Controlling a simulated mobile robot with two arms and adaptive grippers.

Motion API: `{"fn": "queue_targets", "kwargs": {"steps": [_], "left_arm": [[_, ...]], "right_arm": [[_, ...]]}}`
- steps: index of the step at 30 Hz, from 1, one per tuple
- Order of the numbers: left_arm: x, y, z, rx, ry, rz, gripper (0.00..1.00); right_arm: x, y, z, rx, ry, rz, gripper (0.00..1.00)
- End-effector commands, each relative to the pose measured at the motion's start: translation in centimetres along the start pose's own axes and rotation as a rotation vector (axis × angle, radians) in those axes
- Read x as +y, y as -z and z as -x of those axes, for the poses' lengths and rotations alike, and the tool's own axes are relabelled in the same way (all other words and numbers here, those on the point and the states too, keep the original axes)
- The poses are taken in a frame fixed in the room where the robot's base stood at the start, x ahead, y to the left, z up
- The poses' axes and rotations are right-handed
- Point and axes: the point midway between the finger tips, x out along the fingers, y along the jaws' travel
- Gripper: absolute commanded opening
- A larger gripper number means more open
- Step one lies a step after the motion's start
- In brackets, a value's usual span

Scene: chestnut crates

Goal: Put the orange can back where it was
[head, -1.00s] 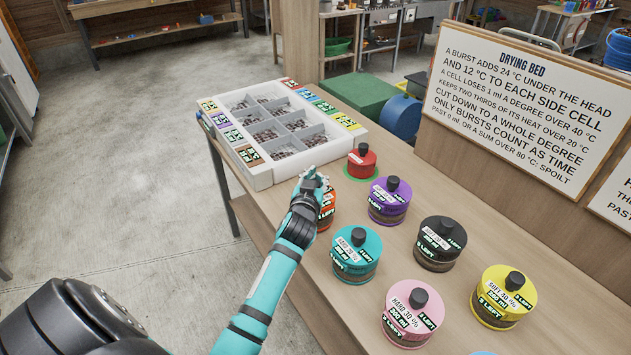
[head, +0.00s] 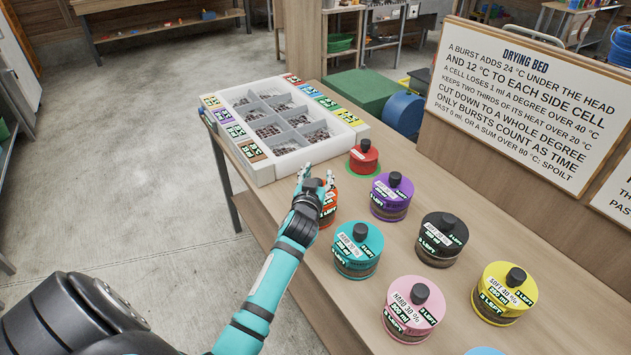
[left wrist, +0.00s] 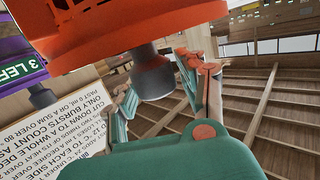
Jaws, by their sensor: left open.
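The orange can (head: 329,204) stands on the bench just in front of the white tray, mostly hidden behind my left gripper in the head view. My left gripper (head: 317,179) is open at the can's top. In the left wrist view, which is upside down, the orange can (left wrist: 130,28) fills the upper part. Its dark knob (left wrist: 153,76) shows between the spread fingers (left wrist: 160,90); I cannot tell whether they touch it. My right gripper is in neither view.
Teal (head: 357,250), purple (head: 391,197), black (head: 442,240), pink (head: 413,308) and yellow (head: 502,294) cans stand to the right and nearer. The divided white tray (head: 305,156) is at the bench's far end. A sign (head: 520,105) stands along the right.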

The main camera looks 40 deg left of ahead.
Motion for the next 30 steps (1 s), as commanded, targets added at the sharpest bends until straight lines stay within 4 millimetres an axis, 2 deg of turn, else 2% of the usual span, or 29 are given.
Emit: {"fn": "queue_targets", "kwargs": {"steps": [5,12,18,23,30], "left_arm": [[0.1,-0.2,2.3,-0.002,-0.001,0.002,0.41],[0.1,-0.3,7.5,-0.002,-0.002,0.002,0.41],[0.1,-0.2,10.7,-0.002,-0.001,0.001,0.41],[0.0,-0.1,11.8,-0.001,0.0,0.001,0.41],[0.0,0.0,11.9,-0.001,0.0,0.0,0.41]], "right_arm": [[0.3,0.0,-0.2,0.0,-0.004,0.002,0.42],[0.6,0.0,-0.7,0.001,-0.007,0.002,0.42],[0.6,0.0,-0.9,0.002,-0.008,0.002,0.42],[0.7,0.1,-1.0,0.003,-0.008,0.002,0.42],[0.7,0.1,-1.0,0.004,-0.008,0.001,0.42]]}}
